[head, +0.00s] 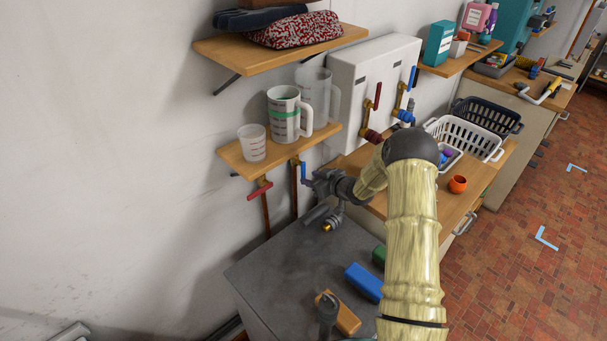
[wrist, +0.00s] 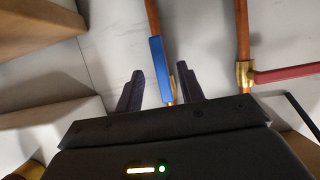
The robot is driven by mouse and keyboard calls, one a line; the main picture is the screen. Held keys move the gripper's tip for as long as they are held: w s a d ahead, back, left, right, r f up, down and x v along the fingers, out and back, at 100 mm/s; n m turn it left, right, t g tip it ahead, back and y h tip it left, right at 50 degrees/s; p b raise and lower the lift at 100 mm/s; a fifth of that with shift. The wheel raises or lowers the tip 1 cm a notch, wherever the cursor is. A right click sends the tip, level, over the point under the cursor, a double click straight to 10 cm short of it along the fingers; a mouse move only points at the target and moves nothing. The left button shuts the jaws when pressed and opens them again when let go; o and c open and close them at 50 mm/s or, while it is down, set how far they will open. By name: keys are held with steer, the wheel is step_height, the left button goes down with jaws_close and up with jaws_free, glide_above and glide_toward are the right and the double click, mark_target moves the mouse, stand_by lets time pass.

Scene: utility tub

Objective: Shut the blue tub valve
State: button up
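The blue tub valve (head: 303,172) is on a copper pipe on the wall below the small shelf. In the wrist view its blue handle (wrist: 160,68) lies along the pipe. My gripper (head: 312,180) is right beside this valve in the head view. In the wrist view my gripper (wrist: 160,72) is open, with the blue handle between its two dark fingers and a gap on each side. The lower end of the handle and the valve body are partly hidden near the gripper's palm.
A red valve handle (head: 260,190) sits to the left, crosswise to its pipe; it also shows in the wrist view (wrist: 288,73). The shelf (head: 281,152) with a cup and jugs is close above. A grey worktop (head: 270,263) with blocks lies below.

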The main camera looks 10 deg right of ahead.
mark_target(304, 176)
steer(key=p+x, duration=0.1)
steer(key=x, duration=0.4)
steer(key=shift+w+a, duration=0.1)
jaws_close()
